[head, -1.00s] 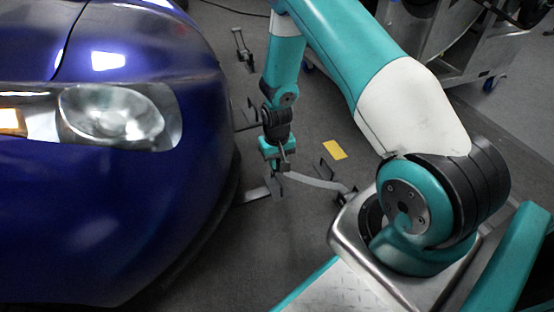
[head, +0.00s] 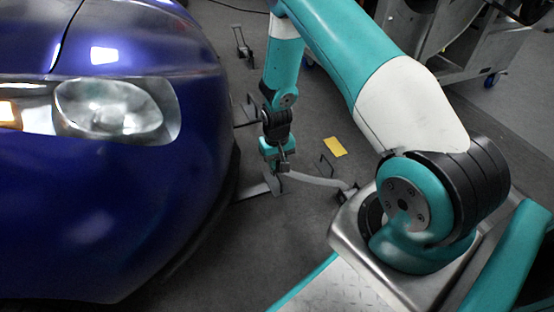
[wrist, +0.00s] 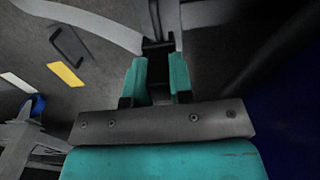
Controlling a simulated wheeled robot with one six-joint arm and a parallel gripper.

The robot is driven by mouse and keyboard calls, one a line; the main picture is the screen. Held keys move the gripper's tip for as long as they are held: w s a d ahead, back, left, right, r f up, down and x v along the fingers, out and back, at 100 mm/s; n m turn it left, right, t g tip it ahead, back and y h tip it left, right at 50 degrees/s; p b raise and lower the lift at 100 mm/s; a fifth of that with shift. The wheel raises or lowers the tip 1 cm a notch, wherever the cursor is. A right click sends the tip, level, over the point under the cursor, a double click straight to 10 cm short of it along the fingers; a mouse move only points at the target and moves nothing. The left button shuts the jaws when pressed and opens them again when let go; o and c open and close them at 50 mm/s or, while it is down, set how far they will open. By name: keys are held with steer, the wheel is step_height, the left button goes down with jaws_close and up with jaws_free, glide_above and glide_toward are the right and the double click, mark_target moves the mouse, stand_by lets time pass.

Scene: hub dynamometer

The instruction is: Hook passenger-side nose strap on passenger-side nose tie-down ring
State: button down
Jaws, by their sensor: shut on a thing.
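My gripper (head: 277,173) hangs low beside the nose of the blue car (head: 110,215), a little above the floor. It is shut on the end of a grey strap (head: 318,182). The strap runs right to a dark fitting near my base. In the wrist view, the teal fingers (wrist: 159,78) close around a dark piece at the strap end (wrist: 157,46), and the strap (wrist: 85,18) runs to the upper left. The hook's shape is not clear. I cannot make out the tie-down ring; the car's underside is hidden or dark.
A yellow floor mark (head: 335,147) and a thin dark bracket (head: 326,165) lie right of the gripper. A flat grey band (head: 254,190) reaches toward the car. A floor stand (head: 241,43) is behind, and a metal cart (head: 455,50) is at the back right.

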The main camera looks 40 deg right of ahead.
steer(key=shift+f+b, duration=0.35)
steer(key=shift+f, duration=0.45)
steer(key=c, duration=0.9)
jaws_free()
steer(key=shift+r, duration=0.1)
step_height(320, 180, up, 17)
steer(key=p, duration=0.9)
steer(key=shift+r, duration=0.15)
